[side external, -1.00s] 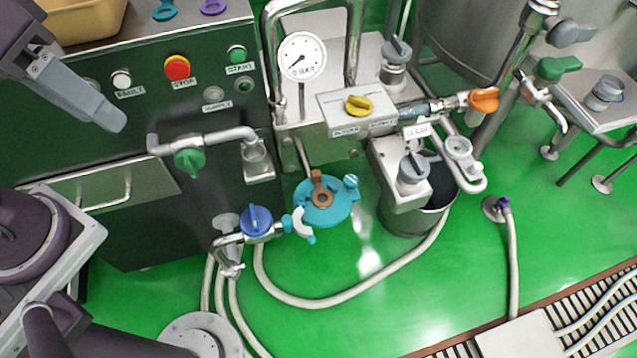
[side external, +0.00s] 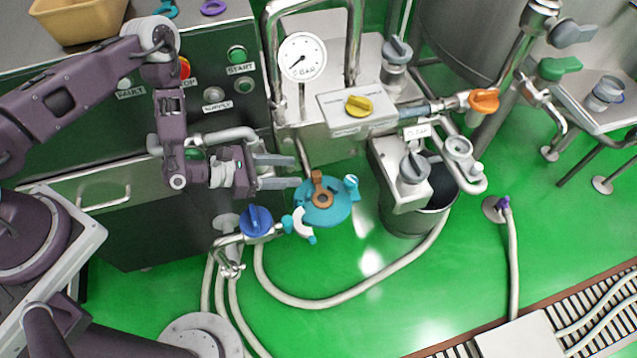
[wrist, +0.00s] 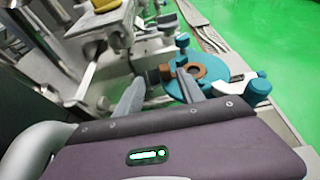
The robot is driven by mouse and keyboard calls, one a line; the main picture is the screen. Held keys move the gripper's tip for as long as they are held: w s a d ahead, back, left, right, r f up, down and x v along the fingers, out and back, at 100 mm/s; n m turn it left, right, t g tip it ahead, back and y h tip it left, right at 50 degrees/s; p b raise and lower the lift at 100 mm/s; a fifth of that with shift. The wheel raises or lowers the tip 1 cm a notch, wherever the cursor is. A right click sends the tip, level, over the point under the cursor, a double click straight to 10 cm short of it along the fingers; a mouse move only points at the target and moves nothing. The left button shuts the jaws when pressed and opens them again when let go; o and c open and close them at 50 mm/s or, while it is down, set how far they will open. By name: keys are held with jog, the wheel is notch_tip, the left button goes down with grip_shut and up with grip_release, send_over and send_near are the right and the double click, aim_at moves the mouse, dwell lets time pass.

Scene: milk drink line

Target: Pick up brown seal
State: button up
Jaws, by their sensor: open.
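The brown seal (side external: 321,200) is a ring with a raised tab, set in the middle of a round teal fitting (side external: 343,212). In the wrist view the seal (wrist: 197,70) lies just past my fingertips and is partly covered by the right finger. My gripper (side external: 296,171) is open and empty. Its two grey fingers point right, a little left of the teal fitting and its tab. The gripper also shows in the wrist view (wrist: 160,82), with its fingers apart. I cannot tell whether a finger touches the tab.
A blue-handled valve (side external: 256,221) stands just below my gripper. A bent steel pipe (side external: 225,136) runs close behind it. A yellow-knobbed box (side external: 345,122) stands above the fitting, and a grey-knobbed unit with a bucket (side external: 408,222) to its right. Green floor is open below, crossed by hoses.

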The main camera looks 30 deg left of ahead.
aim_at(312, 175)
jog(key=x, duration=0.6)
jog(key=shift+d+f, duration=0.25)
jog(key=shift+d, duration=0.3)
jog(key=shift+s, duration=0.1)
grip_shut()
